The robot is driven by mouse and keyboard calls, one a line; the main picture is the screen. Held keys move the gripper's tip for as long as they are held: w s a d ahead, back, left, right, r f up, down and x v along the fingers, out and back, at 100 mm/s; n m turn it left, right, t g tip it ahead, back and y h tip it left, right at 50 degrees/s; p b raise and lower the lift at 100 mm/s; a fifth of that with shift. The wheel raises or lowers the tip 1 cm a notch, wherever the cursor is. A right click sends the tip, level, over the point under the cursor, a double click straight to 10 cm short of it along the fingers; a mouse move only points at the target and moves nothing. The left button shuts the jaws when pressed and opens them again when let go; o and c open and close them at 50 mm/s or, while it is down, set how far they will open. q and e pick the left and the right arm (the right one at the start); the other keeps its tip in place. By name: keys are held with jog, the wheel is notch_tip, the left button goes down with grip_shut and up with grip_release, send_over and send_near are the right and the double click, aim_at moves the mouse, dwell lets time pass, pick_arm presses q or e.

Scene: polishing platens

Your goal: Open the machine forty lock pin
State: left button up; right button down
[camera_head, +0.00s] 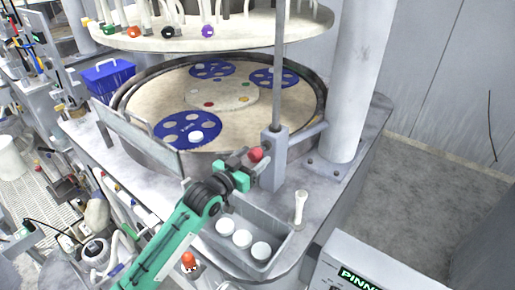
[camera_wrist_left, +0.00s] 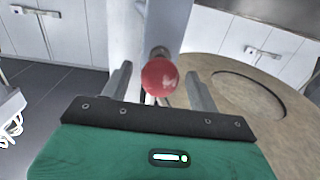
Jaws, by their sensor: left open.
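The lock pin shows as a red ball knob (camera_head: 256,154) on the side of a grey upright post (camera_head: 274,158) at the platen's front edge. In the left wrist view the red knob (camera_wrist_left: 160,77) sits between the two fingers, in front of the grey post (camera_wrist_left: 160,22). My left gripper (camera_head: 250,160), on a green arm, is open around the knob. The fingers (camera_wrist_left: 160,85) stand apart on both sides of it with gaps visible. The pin's shaft is mostly hidden behind the knob. My right gripper is not in view.
The round platen (camera_head: 150,88) with blue carrier discs lies behind the gripper. A grey tray (camera_head: 282,243) with white round pieces is just in front. A small white bottle-like piece (camera_head: 300,207) stands right of it. A thick column (camera_head: 352,90) rises at the right.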

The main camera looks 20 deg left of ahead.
aim_at(266, 146)
pick_arm(q)
jog(key=shift+x, duration=0.95)
jog(key=shift+w+p, duration=0.2)
jog(key=shift+p, duration=0.1)
jog(key=shift+w+d, duration=0.1)
jog(key=shift+w, duration=0.05)
jog(key=shift+c, duration=0.2)
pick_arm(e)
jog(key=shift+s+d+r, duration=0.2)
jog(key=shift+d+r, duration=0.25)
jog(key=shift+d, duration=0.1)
